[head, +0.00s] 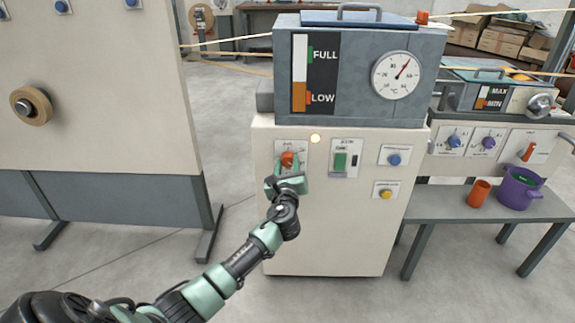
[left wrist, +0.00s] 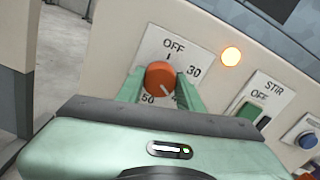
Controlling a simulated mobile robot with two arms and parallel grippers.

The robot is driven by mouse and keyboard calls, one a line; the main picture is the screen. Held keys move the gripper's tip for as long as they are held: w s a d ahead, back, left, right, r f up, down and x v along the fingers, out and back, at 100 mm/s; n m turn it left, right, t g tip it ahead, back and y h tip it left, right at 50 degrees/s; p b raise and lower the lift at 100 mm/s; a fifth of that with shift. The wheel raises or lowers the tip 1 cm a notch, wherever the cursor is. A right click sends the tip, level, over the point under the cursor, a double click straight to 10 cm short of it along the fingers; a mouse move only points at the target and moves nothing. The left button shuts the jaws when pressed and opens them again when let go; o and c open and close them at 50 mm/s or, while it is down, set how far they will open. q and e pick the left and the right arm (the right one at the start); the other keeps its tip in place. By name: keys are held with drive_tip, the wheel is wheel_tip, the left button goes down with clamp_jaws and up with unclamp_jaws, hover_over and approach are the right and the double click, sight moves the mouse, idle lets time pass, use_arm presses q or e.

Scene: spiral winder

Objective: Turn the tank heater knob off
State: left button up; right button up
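The tank heater knob (head: 288,159) is orange-red and sits on a white plate at the upper left of the cream cabinet front. In the left wrist view the knob (left wrist: 161,77) is between OFF above, 30 at upper right and 50 at lower left. A dark mark on its face points to the lower right, away from OFF. My left gripper (head: 288,168) is at the knob, its green fingers on either side of it; they also show in the left wrist view (left wrist: 160,85). I cannot tell whether both fingers press on it. My right gripper is out of view.
A lit orange lamp (head: 315,138) is right of the knob. The green STIR switch (head: 340,161), a blue button (head: 394,160) and a yellow button (head: 386,194) are further right. The tank (head: 355,85) with its temperature gauge stands above. A side table (head: 455,205) is at right.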

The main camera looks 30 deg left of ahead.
use_arm(q)
clamp_jaws()
